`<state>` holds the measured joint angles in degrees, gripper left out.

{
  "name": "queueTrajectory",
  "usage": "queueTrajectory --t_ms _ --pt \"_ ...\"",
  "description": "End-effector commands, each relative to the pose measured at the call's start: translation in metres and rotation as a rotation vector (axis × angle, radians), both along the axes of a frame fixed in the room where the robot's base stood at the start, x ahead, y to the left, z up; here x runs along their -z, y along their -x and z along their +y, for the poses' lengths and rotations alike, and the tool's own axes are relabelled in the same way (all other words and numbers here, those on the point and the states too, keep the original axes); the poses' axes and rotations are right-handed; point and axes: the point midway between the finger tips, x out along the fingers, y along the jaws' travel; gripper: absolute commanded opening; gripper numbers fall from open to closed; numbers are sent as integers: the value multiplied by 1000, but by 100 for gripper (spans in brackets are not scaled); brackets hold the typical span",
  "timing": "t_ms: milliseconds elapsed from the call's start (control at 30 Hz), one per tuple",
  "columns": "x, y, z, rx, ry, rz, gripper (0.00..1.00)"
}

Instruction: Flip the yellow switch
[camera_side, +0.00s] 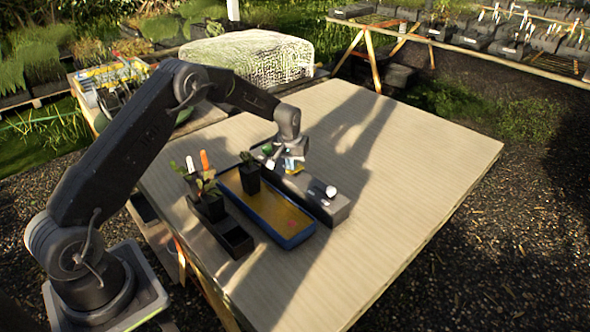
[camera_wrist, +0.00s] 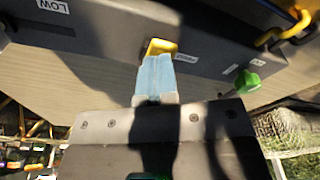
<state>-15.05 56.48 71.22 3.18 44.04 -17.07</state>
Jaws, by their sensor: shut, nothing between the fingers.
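The yellow switch (camera_wrist: 160,46) is on the grey control box (camera_wrist: 100,38), at the tips of my gripper in the wrist view. The fingertips cover part of it, so I cannot tell whether they touch it or which way it is set. In the side view the grey box (camera_side: 325,208) stands on the table, with a bit of yellow (camera_side: 292,167) below my gripper (camera_side: 293,158). My gripper's light-blue fingers (camera_wrist: 157,68) are shut together with nothing between them, close to the box.
A green knob (camera_wrist: 247,82) is to the right of the fingers. A white-ended knob (camera_side: 331,191) is at the box's near end. A blue-rimmed tray (camera_side: 291,242) with a potted plant (camera_side: 250,178) and a black rack (camera_side: 235,241) stand left of the box. The right of the wooden table (camera_side: 430,160) is clear.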

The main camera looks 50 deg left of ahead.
Motion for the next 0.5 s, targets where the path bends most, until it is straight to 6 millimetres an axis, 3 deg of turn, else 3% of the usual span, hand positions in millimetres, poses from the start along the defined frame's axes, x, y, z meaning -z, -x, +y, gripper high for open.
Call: queueTrajectory --t_ms 300,500 --pt "5 0 0 0 0 0 0" --pt "-2 -1 0 0 -1 -2 0"
